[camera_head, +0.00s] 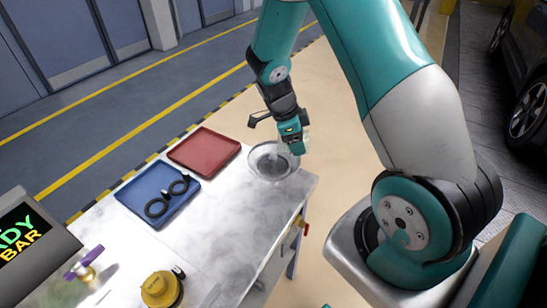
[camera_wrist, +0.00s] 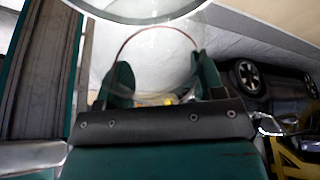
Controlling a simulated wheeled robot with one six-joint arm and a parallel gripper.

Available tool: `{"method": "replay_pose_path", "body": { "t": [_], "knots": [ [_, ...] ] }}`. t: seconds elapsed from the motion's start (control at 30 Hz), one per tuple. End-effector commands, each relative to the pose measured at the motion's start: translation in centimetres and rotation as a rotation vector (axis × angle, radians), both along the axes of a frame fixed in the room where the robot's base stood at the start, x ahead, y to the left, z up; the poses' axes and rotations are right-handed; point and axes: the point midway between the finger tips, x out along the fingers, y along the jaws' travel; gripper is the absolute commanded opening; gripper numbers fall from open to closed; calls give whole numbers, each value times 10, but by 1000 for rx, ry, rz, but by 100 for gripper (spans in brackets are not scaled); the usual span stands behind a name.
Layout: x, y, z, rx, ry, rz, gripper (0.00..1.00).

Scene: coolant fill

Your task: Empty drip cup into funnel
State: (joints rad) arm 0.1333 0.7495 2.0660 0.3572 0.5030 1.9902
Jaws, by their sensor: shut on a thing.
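My gripper (camera_head: 297,143) is above the far right corner of the table, pointing down. It is shut on a clear cup (camera_head: 306,139), which is hard to make out. In the wrist view the cup (camera_wrist: 158,55) shows as see-through between the two teal fingers, with a thin dark reddish line curving across it. A clear round bowl-like funnel (camera_head: 262,161) stands on the table just below and left of my gripper. A clear round rim (camera_wrist: 150,20) crosses the top of the wrist view; I cannot tell which vessel it belongs to. Any liquid cannot be made out.
A yellow cap (camera_head: 160,289), a purple-handled fitting (camera_head: 84,264) and a display (camera_head: 30,240) are nearer. The marble table (camera_head: 229,217) is clear in its middle.

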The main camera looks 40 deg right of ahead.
Motion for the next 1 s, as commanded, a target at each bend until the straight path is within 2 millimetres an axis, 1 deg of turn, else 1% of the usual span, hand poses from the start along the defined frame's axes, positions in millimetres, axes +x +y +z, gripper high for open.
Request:
{"method": "replay_pose_path", "body": {
  "t": [0.07,0.13,0.17,0.2,0.23,0.27,0.33,0.47,0.6,0.7,1.0],
  "knots": [
    [-2,-3,-3,23,-19,-4,36],
    [-8,-11,-15,134,-118,-19,36],
    [-12,-16,-6,172,-153,-20,36],
    [-15,-20,-3,216,-189,-17,36],
    [-16,-21,-2,239,-207,-14,36],
    [-16,-19,-8,258,-219,-8,36],
    [-14,-17,-6,264,-223,0,36],
    [-14,-18,-8,281,-237,-3,36],
    [-16,-20,-16,343,-290,-7,36],
    [-17,-21,-9,412,-349,-9,36],
    [-19,-24,1,656,-554,-12,36]
  ]
}}
